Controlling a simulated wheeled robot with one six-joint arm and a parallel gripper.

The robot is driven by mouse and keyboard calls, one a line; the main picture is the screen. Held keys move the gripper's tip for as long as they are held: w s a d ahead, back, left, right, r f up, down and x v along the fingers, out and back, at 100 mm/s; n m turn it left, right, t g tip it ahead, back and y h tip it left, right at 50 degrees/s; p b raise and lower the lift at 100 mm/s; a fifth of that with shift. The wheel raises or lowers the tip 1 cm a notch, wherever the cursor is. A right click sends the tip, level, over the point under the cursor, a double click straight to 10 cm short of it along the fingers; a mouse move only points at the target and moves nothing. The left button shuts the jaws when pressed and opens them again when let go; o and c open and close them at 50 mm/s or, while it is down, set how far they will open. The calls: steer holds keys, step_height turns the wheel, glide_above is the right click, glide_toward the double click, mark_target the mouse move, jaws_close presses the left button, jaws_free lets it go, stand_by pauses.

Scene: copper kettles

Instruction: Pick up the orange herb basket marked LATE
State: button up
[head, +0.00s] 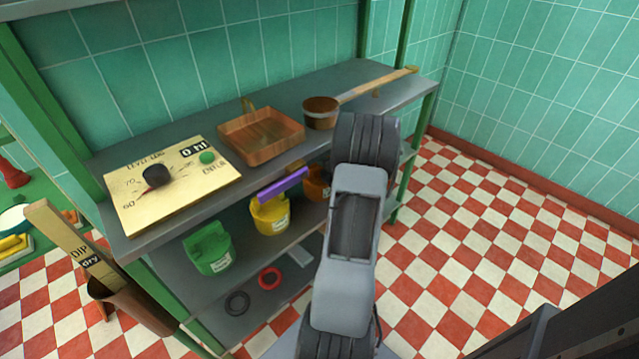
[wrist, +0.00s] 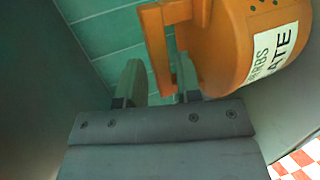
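The orange herb basket (wrist: 240,45) fills the upper right of the wrist view, its white label reading HERBS and, partly cut off, LATE. Its upright handle (wrist: 158,50) sticks out on the left side. My gripper (wrist: 160,72) is open, with one finger left of the handle and the other at its right, by the basket wall. Gaps show beside the handle; contact cannot be made out. In the head view the basket (head: 316,185) is on the middle shelf, mostly hidden behind my arm, and the gripper is hidden too.
A yellow basket (head: 270,217) and a green basket (head: 209,250) stand left of it. A purple bar (head: 282,186) is at the yellow one. Above, the upper shelf holds a dial panel (head: 170,185), copper tray (head: 261,148) and copper pan (head: 320,120). Right floor is clear.

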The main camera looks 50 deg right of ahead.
mark_target(317, 171)
steer(key=b+x, duration=0.1)
steer(key=x, duration=0.4)
steer(key=shift+a, duration=0.1)
jaws_close()
steer(key=shift+r, duration=0.1)
stand_by(1.2)
